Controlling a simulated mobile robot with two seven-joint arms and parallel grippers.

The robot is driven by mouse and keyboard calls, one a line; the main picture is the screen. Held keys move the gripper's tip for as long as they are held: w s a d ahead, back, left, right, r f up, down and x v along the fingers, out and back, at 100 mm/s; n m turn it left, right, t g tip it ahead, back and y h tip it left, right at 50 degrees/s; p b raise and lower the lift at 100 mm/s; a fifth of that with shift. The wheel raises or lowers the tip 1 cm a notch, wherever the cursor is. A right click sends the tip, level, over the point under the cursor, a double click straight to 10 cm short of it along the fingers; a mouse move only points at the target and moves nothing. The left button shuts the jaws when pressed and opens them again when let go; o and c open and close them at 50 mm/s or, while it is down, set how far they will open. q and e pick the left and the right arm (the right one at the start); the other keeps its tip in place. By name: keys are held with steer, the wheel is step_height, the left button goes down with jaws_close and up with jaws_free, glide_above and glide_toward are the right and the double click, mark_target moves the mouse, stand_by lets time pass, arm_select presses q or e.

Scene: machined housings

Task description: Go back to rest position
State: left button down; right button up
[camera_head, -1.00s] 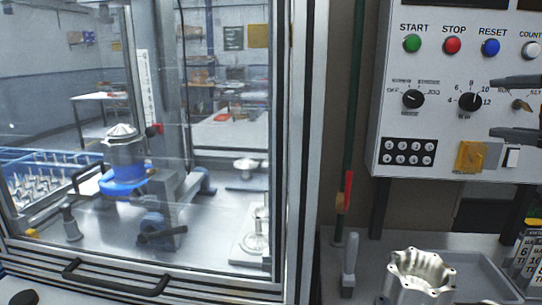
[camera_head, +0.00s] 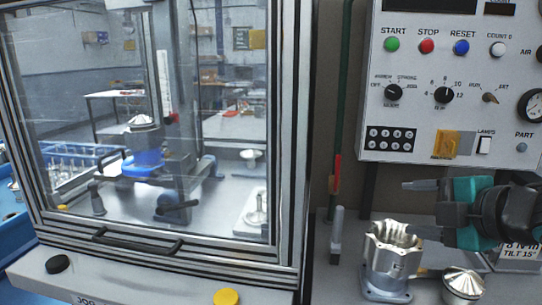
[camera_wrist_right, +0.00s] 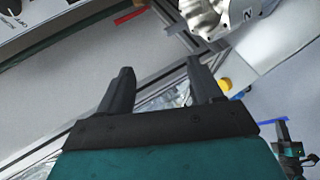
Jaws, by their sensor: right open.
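My right gripper (camera_head: 412,209) is open and empty in the head view, in front of the control panel's lower part and just above and right of a machined housing (camera_head: 388,262). Its two dark fingers also show apart in the right wrist view (camera_wrist_right: 160,72), with nothing between them. The housing stands upright on the bench, and part of it shows at the top of the wrist view (camera_wrist_right: 212,14). A teal and black gripper (camera_wrist_right: 288,145), apparently my left one, shows small at the wrist view's lower right; its jaws are unclear.
A glazed machine cabinet (camera_head: 150,245) with a closed-looking front fills the left. The control panel (camera_head: 430,110) hangs above the bench. A domed metal part (camera_head: 464,284) lies right of the housing. A yellow button (camera_head: 226,297) is on the front ledge.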

steer(key=s+a+f+m+g, duration=0.2)
steer(key=s+a+f+m, duration=0.15)
steer(key=f, duration=0.45)
steer(key=s+a+f+m+g, duration=0.1)
steer(key=s+a+f+m, duration=0.25)
steer(key=f, duration=0.55)
steer(key=s+f+m+g+h, duration=0.2)
steer(key=s+f+m+g, duration=0.1)
steer(key=s+f+m, duration=0.4)
steer(key=s+f+m+g+h, duration=0.25)
steer(key=s+f+m, duration=0.2)
steer(key=s, duration=0.55)
steer(key=w+a+f+t+y, duration=0.2)
steer(key=w+f+t, duration=0.5)
steer(key=f, duration=0.3)
steer(key=shift+w+n, duration=0.45)
steer(key=shift+w, duration=0.1)
